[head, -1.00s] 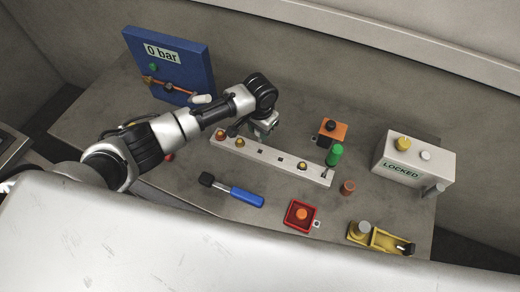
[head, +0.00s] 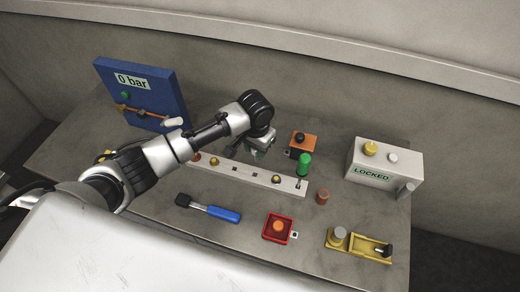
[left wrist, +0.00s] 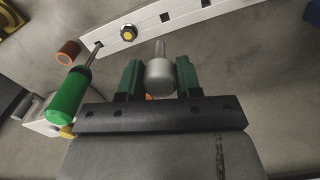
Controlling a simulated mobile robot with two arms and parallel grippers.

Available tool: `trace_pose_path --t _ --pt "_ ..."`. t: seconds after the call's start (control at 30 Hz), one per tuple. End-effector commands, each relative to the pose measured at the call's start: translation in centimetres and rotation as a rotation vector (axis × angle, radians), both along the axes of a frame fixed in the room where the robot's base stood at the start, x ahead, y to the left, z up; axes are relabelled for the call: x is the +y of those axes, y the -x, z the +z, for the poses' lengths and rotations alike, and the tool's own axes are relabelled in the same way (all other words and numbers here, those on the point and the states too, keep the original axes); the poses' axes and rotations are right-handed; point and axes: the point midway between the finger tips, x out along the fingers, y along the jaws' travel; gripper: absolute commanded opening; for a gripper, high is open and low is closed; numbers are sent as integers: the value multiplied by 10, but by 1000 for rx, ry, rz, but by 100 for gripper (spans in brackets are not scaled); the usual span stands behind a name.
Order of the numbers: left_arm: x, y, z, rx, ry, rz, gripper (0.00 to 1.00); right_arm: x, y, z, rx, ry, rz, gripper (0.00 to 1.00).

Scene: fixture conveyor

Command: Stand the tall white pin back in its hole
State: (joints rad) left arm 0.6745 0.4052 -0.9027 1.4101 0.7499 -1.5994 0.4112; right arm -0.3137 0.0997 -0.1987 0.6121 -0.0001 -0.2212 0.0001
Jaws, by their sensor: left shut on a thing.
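My left gripper (left wrist: 159,78) is shut on a pale grey-white pin (left wrist: 160,76). The pin has a thick round body between the green fingers and a thinner end pointing at the bar in the left wrist view. In the head view the left gripper (head: 260,147) is just behind the white bar (head: 293,184), and the pin is mostly hidden there. The bar has open square holes, one of them (left wrist: 165,17) near the pin's thin end in the wrist picture. The pin appears clear of the bar. My right gripper is not in view.
A green-handled tool (head: 304,164) stands at the bar's right end, close to the gripper. Yellow knobs (head: 276,179) sit on the bar. An orange block (head: 303,141) and a LOCKED box (head: 385,165) stand to the right. A blue-handled tool (head: 215,210) lies in front.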

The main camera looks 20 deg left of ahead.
Motion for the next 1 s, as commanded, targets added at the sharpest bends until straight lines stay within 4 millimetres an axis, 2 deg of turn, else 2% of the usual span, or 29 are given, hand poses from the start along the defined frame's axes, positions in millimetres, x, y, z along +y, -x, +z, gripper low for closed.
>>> trace_pose_path --t 0.1,0.37,0.7,1.0 --pt "1 0 0 0 -1 1 0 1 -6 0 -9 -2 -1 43" --pt "0 0 -4 0 0 -1 0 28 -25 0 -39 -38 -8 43" --pt "0 0 -26 2 -1 0 0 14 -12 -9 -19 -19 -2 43" --pt "0 0 -49 1 0 0 0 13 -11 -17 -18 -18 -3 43"
